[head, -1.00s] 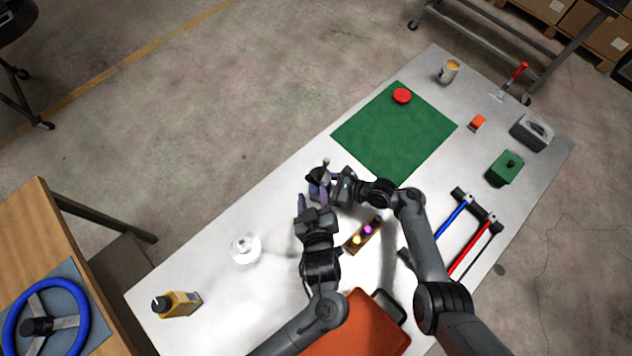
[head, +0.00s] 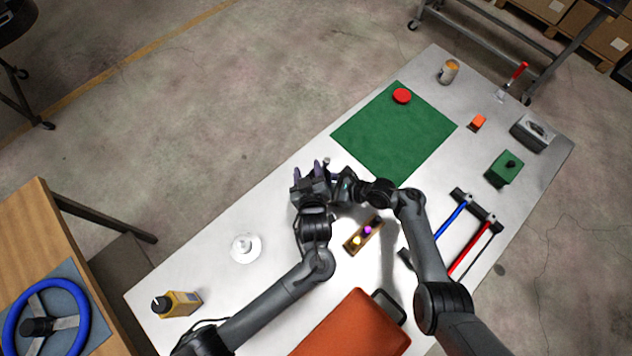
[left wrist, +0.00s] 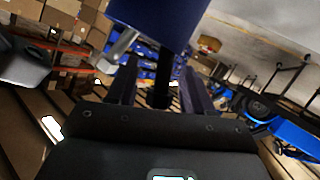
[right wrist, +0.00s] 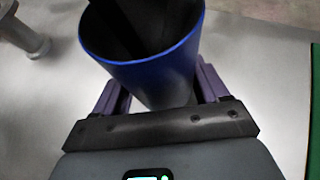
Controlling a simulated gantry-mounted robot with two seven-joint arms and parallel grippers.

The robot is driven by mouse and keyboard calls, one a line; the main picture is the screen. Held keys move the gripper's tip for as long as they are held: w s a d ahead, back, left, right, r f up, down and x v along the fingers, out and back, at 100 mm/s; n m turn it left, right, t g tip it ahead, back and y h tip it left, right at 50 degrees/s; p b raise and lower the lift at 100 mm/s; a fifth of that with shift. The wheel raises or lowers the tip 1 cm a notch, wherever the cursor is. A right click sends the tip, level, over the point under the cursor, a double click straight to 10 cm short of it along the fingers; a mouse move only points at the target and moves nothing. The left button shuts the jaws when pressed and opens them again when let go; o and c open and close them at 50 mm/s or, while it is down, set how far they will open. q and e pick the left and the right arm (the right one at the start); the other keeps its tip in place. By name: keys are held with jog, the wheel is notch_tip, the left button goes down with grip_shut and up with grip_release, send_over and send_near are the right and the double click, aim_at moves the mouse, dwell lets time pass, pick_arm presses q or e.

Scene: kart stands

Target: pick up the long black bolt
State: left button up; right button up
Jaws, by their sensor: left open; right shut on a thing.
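My right gripper (head: 334,184) is shut on a dark blue cup (right wrist: 165,65), its fingers on both sides of it in the right wrist view. The cup's mouth shows there, with dark shapes inside that I cannot identify for certain. My left gripper (head: 308,170) is open close beside the right one, above the table. In the left wrist view the blue cup fills the top, and a black shaft (left wrist: 160,90), probably the long black bolt, stands between the open left fingers. Whether they touch it is unclear. In the head view the arms largely hide cup and bolt.
A wooden tray (head: 350,246) with small coloured pieces lies near my arms.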

pick_arm(q)
grip_shut()
dwell(0.3)
jog(key=shift+r, duration=0.1)
dwell(0.4)
notch_tip(320, 180, up, 12)
jog(key=s+d, duration=0.2)
jog(key=s, duration=1.5)
jog(key=shift+s+d, duration=0.25)
jog(key=shift+s, duration=0.15)
pick_arm(e)
jog(key=o, duration=1)
